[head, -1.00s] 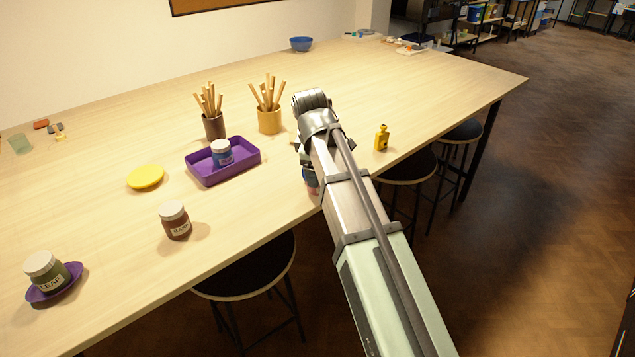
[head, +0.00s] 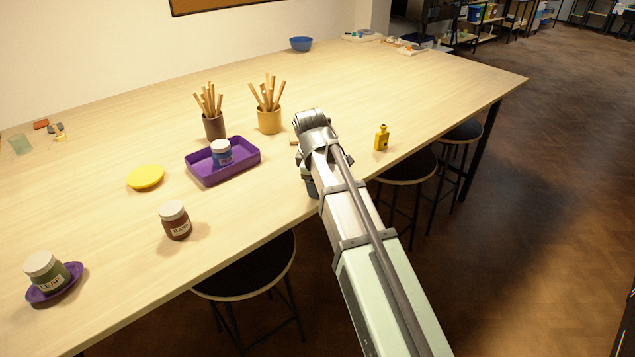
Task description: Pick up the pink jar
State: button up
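I see no clearly pink jar; one may be hidden behind my arm. My gripper (head: 306,172) is at the end of my arm, low over the front edge of the table, right of the purple tray. My wrist and arm cover most of its fingers, so I cannot tell whether it is open, shut or holding something. The jars in plain view are a brown-red labelled jar (head: 174,221) near the front edge, a green jar (head: 46,273) marked LEAF on a purple dish (head: 74,277), and a blue jar (head: 222,155) in the purple tray (head: 207,179).
A yellow disc (head: 145,177) lies left of the tray. A brown cup (head: 214,127) and a tan cup (head: 269,121) of wooden sticks stand behind it. A yellow bottle (head: 381,139) stands right of my wrist. Stools (head: 250,268) are below the table edge.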

jog(key=c, duration=0.9)
notch_tip(320, 180, up, 9)
jog(key=w+r+g, duration=0.2)
jog(key=w+g, duration=0.1)
jog(key=w, duration=0.4)
jog(key=shift+y, duration=0.3)
jog(key=shift+f, duration=4.85)
